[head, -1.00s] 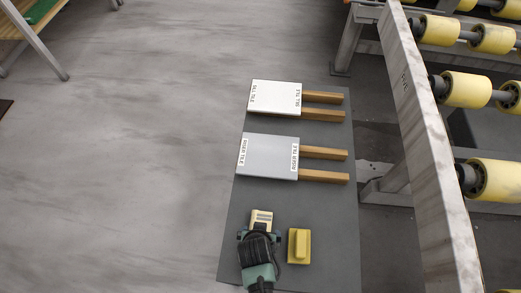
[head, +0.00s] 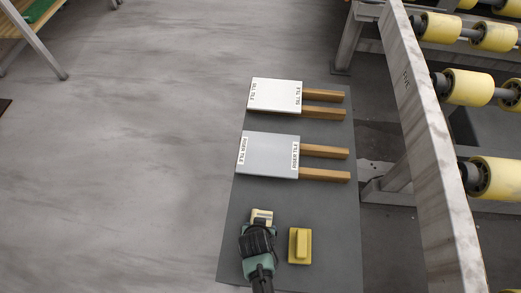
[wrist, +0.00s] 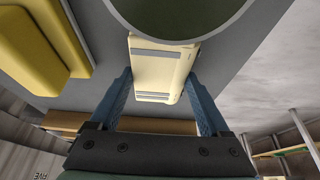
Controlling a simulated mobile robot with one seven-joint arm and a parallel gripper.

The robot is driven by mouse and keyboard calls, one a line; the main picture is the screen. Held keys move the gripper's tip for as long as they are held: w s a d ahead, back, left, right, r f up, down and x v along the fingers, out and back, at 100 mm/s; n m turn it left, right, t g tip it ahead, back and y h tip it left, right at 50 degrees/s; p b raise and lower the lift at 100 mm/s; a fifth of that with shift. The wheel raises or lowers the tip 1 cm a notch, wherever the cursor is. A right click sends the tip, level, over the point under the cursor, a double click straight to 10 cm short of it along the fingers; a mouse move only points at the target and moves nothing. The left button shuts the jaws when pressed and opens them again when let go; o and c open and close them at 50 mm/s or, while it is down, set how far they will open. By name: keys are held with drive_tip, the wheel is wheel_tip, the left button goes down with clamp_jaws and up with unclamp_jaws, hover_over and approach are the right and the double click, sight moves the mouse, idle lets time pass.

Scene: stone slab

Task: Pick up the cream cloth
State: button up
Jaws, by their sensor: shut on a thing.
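The cream cloth (head: 262,214) is a small folded block with grey bands, at the front of the dark slab, left of the yellow block. In the wrist view the cream cloth (wrist: 158,72) lies between the two blue fingers of my gripper (wrist: 159,88), which is shut on it. In the head view my gripper (head: 260,226) hides most of the cloth. I cannot tell whether the cloth still touches the slab.
A yellow block (head: 300,246) stands close to the right of my gripper. Behind lie a grey riser tile (head: 268,155) and a white sill tile (head: 275,95), each on wooden strips. A roller conveyor (head: 430,150) runs along the right. The floor to the left is clear.

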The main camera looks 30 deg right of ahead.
drive_tip(key=shift+c, duration=0.5)
wheel_tip(320, 180, up, 10)
drive_tip(key=p, duration=0.2)
drive_tip(key=shift+p, duration=0.3)
